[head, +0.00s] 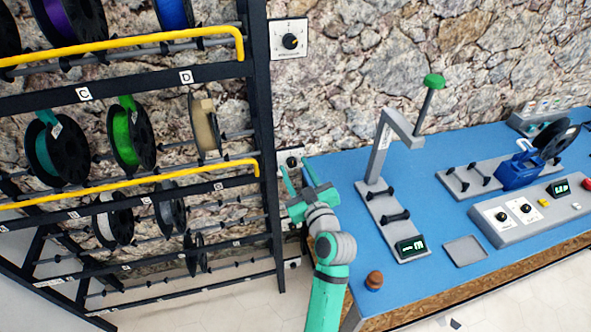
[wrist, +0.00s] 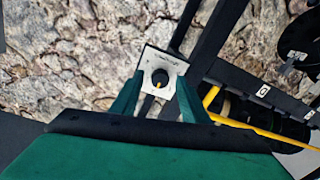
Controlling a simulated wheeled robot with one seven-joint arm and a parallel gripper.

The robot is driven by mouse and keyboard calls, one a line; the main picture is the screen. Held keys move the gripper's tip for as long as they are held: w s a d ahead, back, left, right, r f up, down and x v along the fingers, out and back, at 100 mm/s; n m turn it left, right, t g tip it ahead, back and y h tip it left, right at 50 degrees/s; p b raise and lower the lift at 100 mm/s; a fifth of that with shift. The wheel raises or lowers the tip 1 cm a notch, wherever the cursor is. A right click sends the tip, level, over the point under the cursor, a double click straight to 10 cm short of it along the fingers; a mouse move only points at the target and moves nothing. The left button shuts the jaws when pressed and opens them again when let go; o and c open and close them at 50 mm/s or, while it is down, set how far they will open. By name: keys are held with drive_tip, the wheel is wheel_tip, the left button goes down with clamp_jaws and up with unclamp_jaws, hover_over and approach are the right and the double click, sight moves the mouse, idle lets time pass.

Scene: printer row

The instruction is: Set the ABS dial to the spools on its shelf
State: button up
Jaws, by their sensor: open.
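Three dials with black knobs on pale plates are beside the rack: an upper dial (head: 289,41), a middle dial (head: 290,158) and a low one (head: 292,264). Their lettering is too small to read, so I cannot tell which is ABS. My gripper (head: 297,174) is open and empty in front of the middle dial. In the wrist view a dial's knob (wrist: 160,78) shows between and beyond the open fingers (wrist: 160,92), its pale pointer mark toward the picture's bottom. The rack's middle shelf holds a teal spool (head: 62,150), a green spool (head: 129,137) and a tan spool (head: 205,127).
The dark rack post (head: 266,130) stands close left of my gripper. Yellow rails (head: 130,184) cross the rack. The blue workbench (head: 345,190) is at right, with a grey lamp-like stand (head: 381,150) and a brown knob-shaped object (head: 374,280) near its edge.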

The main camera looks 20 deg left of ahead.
drive_tip(key=shift+w+a, duration=0.15)
clamp_jaws()
drive_tip(key=shift+m, duration=0.3)
drive_tip(key=m, duration=0.5)
drive_tip(key=shift+f+m, duration=0.1)
drive_tip(key=shift+m, duration=0.2)
drive_tip(key=m, duration=0.5)
drive_tip(key=shift+a+m+t, duration=0.15)
drive_tip(key=shift+m+t, duration=0.25)
